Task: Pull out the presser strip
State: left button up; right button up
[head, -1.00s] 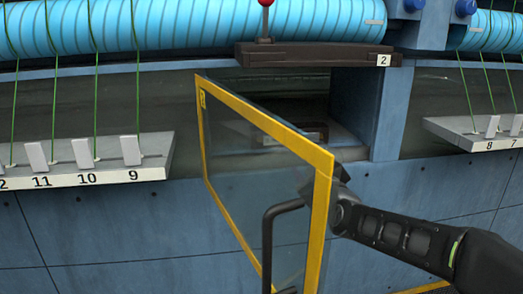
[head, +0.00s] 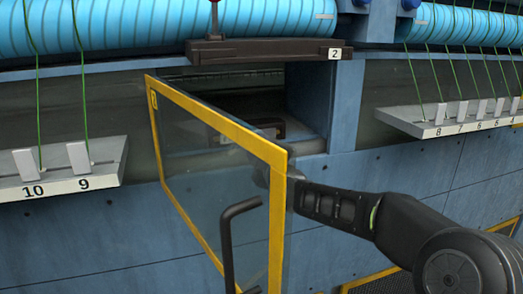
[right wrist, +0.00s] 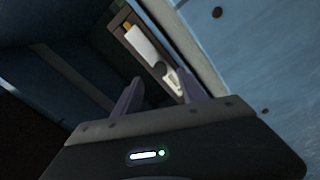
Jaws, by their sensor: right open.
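Ahead of the fingers in the right wrist view is a brown channel with a white piece (right wrist: 142,43) and a small yellow bit. My left gripper is not in view.
A dark bar marked 2 (head: 270,50) with an upright lever sits above the opening. The door's black handle (head: 228,240) sticks out toward me. Numbered ledges (head: 70,180) (head: 440,128) stand on both sides, with green cords above them. A blue wall lies below.

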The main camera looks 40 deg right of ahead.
jog(key=shift+x, duration=2.25)
grip_shut()
jog(key=shift+r, duration=0.1)
